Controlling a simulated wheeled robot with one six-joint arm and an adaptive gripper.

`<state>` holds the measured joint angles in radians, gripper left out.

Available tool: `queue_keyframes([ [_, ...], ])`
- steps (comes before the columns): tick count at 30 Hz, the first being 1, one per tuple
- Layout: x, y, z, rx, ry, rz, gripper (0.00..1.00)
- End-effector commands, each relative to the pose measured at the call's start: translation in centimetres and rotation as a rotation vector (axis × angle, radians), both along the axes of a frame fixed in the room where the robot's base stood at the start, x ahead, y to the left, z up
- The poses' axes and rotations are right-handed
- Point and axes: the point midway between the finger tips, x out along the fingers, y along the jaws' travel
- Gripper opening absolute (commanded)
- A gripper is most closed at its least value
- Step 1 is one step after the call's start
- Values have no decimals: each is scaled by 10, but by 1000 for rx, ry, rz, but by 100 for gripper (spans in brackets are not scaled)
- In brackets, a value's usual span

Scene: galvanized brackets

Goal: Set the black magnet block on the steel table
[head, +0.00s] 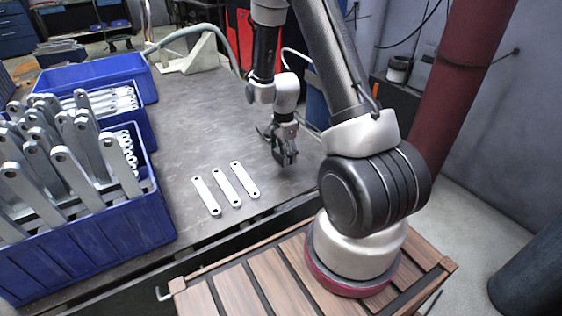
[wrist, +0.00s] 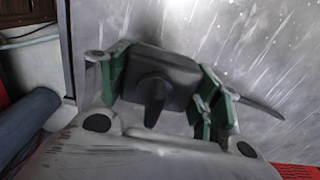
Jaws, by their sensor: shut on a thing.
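The black magnet block (wrist: 172,70), with a dark knob on its face, sits between the green-and-grey fingers of my gripper (wrist: 160,88) in the wrist view. My gripper is shut on it. In the head view my gripper (head: 285,157) points down at the right part of the steel table (head: 190,115), low over its surface. The block is hard to make out there among the dark fingers. I cannot tell whether it touches the table. The grey, scratched table top also shows behind the block in the wrist view (wrist: 240,40).
Three flat galvanized brackets (head: 227,187) lie side by side on the table, left of and nearer than my gripper. Blue crates (head: 95,245) holding many brackets stand at the left. A pale metal fixture (head: 200,55) stands at the back. The table between is clear.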

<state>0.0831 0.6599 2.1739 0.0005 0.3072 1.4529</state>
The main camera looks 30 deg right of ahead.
Motion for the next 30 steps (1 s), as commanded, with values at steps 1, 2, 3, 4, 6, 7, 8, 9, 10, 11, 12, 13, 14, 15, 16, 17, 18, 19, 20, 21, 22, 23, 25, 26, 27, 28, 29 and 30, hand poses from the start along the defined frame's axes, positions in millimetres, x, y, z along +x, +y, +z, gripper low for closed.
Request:
queue_keyframes([
  [1, 0, 0, -4, 0, 1, 0, 18],
  [2, 0, 0, -7, 0, 2, 0, 18],
  [3, 0, 0, -12, 0, 2, 0, 18],
  [4, -1, 0, -16, 0, 3, 0, 18],
  [6, -1, 0, -28, 0, 4, 0, 18],
  [7, -1, 0, -32, 0, 3, 0, 18],
  [8, -1, 0, -36, 0, 2, 0, 18],
  [9, -1, 0, -39, 0, 2, 0, 18],
  [10, -1, 0, -41, 0, 2, 0, 18],
  [11, 0, 0, -41, 0, 1, 0, 18],
  [12, 0, 0, -41, 0, 0, 0, 18],
  [13, 0, 0, -40, 0, 0, 0, 18],
  [14, 0, 0, -40, 0, 0, 0, 18],
  [15, 0, 0, -40, 0, 0, 0, 18],
  [16, 0, 0, -40, 0, 0, 0, 18],
  [17, 0, 0, -41, 0, 0, 0, 18],
  [18, 0, 0, -41, 0, 0, 0, 18],
  [19, 0, 0, -42, 0, 0, 0, 18],
  [20, 0, 0, -43, 0, 0, 0, 18],
  [21, 0, 0, -43, 0, 0, 0, 70],
  [22, 0, 0, -43, 0, 0, 0, 75],
  [23, 0, 0, -43, 0, 0, 0, 80],
  [25, 0, 0, -43, 0, 0, 0, 86],
  [26, 0, 0, -43, 0, 0, 0, 86],
  [27, 0, 0, -43, 0, 0, 0, 86],
  [28, 0, 0, -43, 0, 0, 0, 86],
  [29, 0, 0, -43, 0, 0, 0, 86],
  [30, 0, 0, -43, 0, 0, 0, 86],
])
